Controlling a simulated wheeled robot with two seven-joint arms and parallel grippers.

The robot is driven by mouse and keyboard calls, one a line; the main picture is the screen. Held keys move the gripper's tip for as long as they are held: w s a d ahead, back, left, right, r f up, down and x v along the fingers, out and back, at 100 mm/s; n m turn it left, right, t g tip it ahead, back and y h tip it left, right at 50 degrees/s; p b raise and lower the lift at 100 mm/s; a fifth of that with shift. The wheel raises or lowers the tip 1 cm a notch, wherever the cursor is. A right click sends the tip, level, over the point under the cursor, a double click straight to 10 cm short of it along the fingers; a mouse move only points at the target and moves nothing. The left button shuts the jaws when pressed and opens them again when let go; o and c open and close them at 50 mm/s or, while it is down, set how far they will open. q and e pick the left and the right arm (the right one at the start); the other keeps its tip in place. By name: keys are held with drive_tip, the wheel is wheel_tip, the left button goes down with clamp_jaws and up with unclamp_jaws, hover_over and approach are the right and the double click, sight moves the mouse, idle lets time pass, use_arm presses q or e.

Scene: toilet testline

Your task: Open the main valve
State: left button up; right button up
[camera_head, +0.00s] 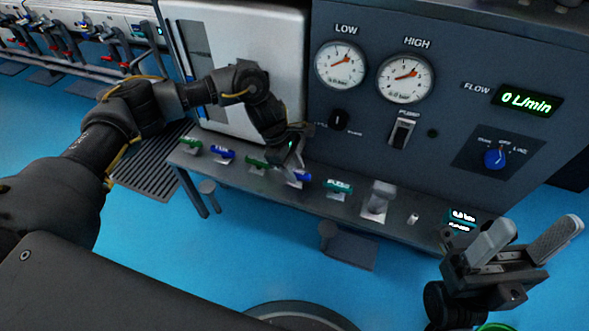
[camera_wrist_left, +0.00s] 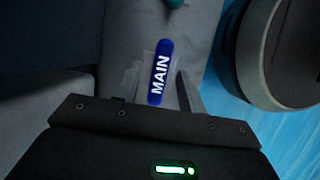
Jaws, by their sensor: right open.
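The main valve's blue handle, marked MAIN (camera_wrist_left: 160,72), lies between the fingers of my left gripper (camera_wrist_left: 160,90) in the left wrist view. In the head view the blue handle (camera_head: 299,177) is on the bench, and my left gripper (camera_head: 290,148) reaches down over it, partly covering it. A finger stands on each side of the handle; whether they press on it is not clear. My right gripper (camera_head: 528,243) is open and empty at the lower right of the head view, apart from the bench.
Other handles sit along the bench: green (camera_head: 190,146), blue (camera_head: 222,154), green (camera_head: 257,163) and teal (camera_head: 339,188). The panel behind has LOW (camera_head: 340,65) and HIGH (camera_head: 405,78) gauges and a flow display (camera_head: 527,101) reading 0 L/min. Blue floor is open in front.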

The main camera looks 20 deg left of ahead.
use_arm(q)
drive_tip(key=shift+f, duration=0.15)
drive_tip(key=shift+c, duration=0.4)
clamp_jaws()
